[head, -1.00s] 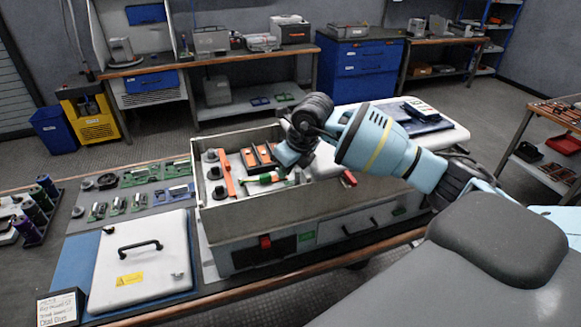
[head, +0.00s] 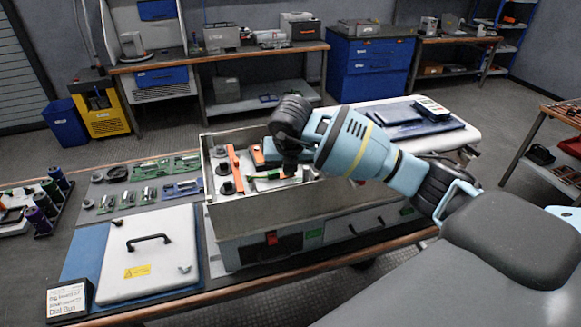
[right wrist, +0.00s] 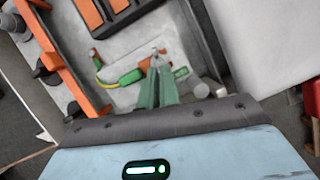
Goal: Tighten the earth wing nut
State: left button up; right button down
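The open grey capacitor-bank box (head: 330,204) stands on the bench, and my right gripper (head: 290,172) reaches down inside it. In the right wrist view the gripper's two green-grey fingers (right wrist: 158,64) lie close together. Their tips are at a small pale metal piece (right wrist: 156,50), which looks like the earth wing nut. The tips cover part of it, and I cannot tell whether they grip it. A green-sleeved lug on a yellow-green earth cable (right wrist: 131,77) lies just left of the fingertips. My left gripper is not in view.
Orange bars (head: 234,164) and dark round posts fill the box's left side. The box's walls stand around the gripper. A white lid with a black handle (head: 146,250) lies left of the box. Circuit boards (head: 150,172) lie behind the lid.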

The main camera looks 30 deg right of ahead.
jog(key=shift+w+r+m, duration=0.1)
jog(key=shift+r+m, duration=0.2)
jog(key=shift+r, duration=0.05)
jog(key=c, duration=1.8)
grip_release()
jog(key=shift+o, duration=0.9)
jog(key=shift+f, duration=0.15)
jog(key=v, duration=0.8)
